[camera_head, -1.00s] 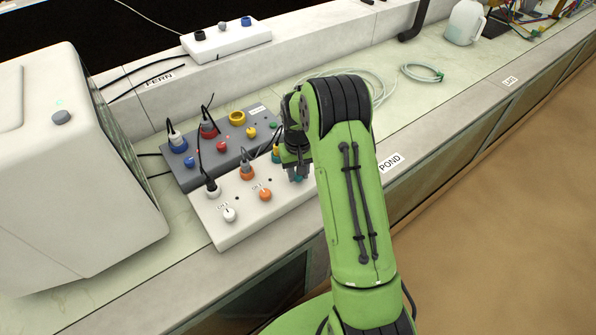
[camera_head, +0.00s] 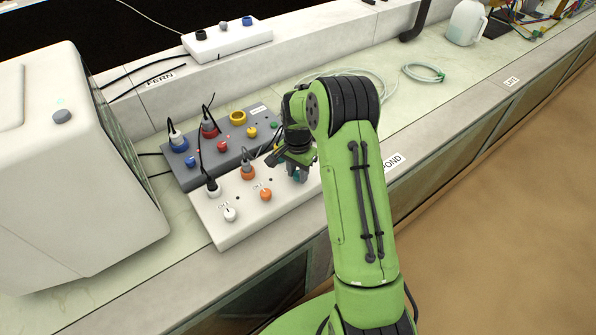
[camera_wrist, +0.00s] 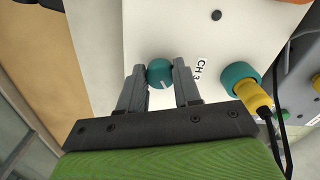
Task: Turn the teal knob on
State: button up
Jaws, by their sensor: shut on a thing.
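The teal knob (camera_wrist: 160,73) sits on the white panel (camera_wrist: 105,35), by the label CH 3, in the wrist view. It is round with a pale pointer line. My gripper (camera_wrist: 161,82) is shut on the knob, one finger on each side. In the head view my gripper (camera_head: 298,172) is over the right part of the white panel (camera_head: 235,232) and hides most of the knob. A teal socket (camera_wrist: 240,78) with a yellow plug (camera_wrist: 252,97) is beside the knob, to its right in the wrist view.
The white panel also bears a white knob (camera_head: 230,214) and an orange knob (camera_head: 265,195). A grey panel (camera_head: 185,182) with several coloured knobs and plugs lies behind it. A large white housing (camera_head: 70,190) stands at the left. Cables run from the plugs.

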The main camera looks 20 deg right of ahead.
aim_at(297, 174)
jog(key=m, duration=0.6)
jog(key=shift+w, duration=0.1)
jog(key=shift+m, duration=0.4)
dwell(0.3)
jog(key=o, duration=1.1)
jog(key=shift+c, duration=0.2)
notch_tip(297, 174, up, 16)
jog(key=p, duration=0.3)
jog(key=shift+f, duration=0.1)
